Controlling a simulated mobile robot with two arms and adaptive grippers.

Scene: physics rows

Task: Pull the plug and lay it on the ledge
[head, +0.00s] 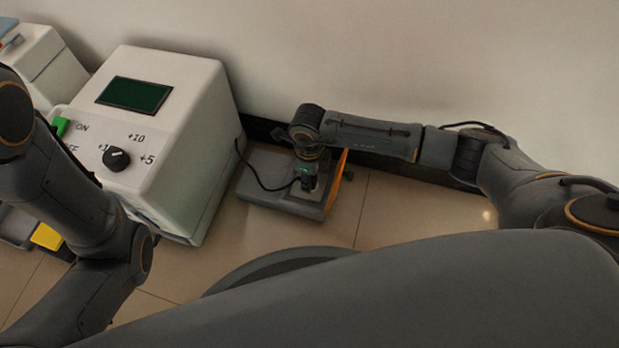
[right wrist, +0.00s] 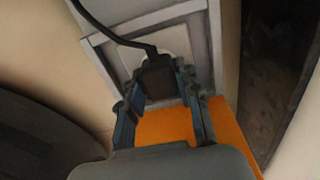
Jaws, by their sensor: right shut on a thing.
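The black plug (right wrist: 158,80) sits against a round pale socket (right wrist: 150,48) on a framed grey-white panel in the right wrist view. I cannot tell whether its pins are fully in. A black cable (right wrist: 112,36) runs from it up and left; in the head view the cable (head: 256,178) reaches the white machine. My right gripper (right wrist: 158,88) is shut on the plug, one finger on each side. In the head view my right gripper (head: 306,178) is over the grey box (head: 262,192). I cannot pick out the ledge with certainty. My left gripper is out of view.
The white machine (head: 196,120) with a green screen and a black dial (head: 116,159) stands left of the grey box. An orange part (head: 338,178) borders the box's right side. The wall is close behind. Tiled floor (head: 385,215) is clear to the right.

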